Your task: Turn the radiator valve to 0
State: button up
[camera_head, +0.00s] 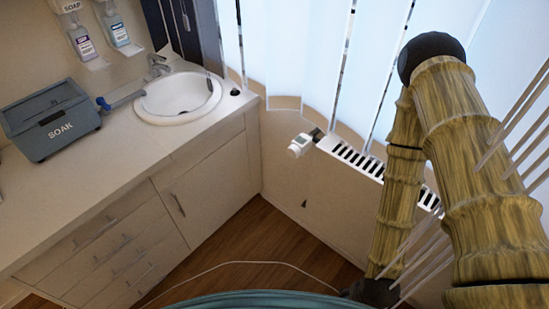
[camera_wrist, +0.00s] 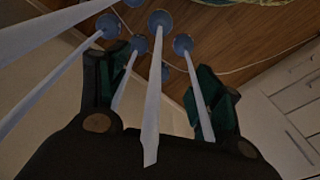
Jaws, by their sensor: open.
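The radiator valve (camera_head: 299,146) is a small white knob on the left end of the white slotted radiator (camera_head: 362,160) in the head view. Its markings are too small to read. My gripper (camera_wrist: 162,62) is open in the wrist view, its two dark fingers with green pads spread apart. No valve shows between them or anywhere in the wrist view. In the head view my arm hangs at the right, and the low dark end at the bottom is apart from the valve, below and to its right.
Pale rods with blue ball ends (camera_wrist: 160,20) cross the wrist view in front of my fingers. A counter with a sink (camera_head: 178,94) and a SOAK box (camera_head: 50,120) stands left. A thin white cable (camera_head: 250,263) lies on the wooden floor (camera_head: 262,240). Vertical blinds (camera_head: 300,50) hang behind the radiator.

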jog(key=w+a+f+m+t+b, duration=0.25)
jog(key=w+m+b, duration=0.2)
jog(key=w, duration=0.45)
jog(key=w+a+f+m+t+h+b, duration=0.1)
jog(key=w+a+m+t+b, duration=0.3)
jog(key=w, duration=0.4)
jog(key=w+a+f+m+t+b, duration=0.1)
jog(key=w+a+m+b, duration=0.25)
jog(key=w+b, duration=0.4)
jog(key=m+t+h+b, duration=0.6)
jog(key=m+h+b, duration=0.4)
jog(key=m+b, duration=1.75)
send_near(291, 154)
jog(key=shift+m, duration=0.95)
jog(key=x, duration=0.9)
jog(key=shift+s, duration=0.1)
jog(key=shift+c, duration=0.2)
jog(key=c, duration=1)
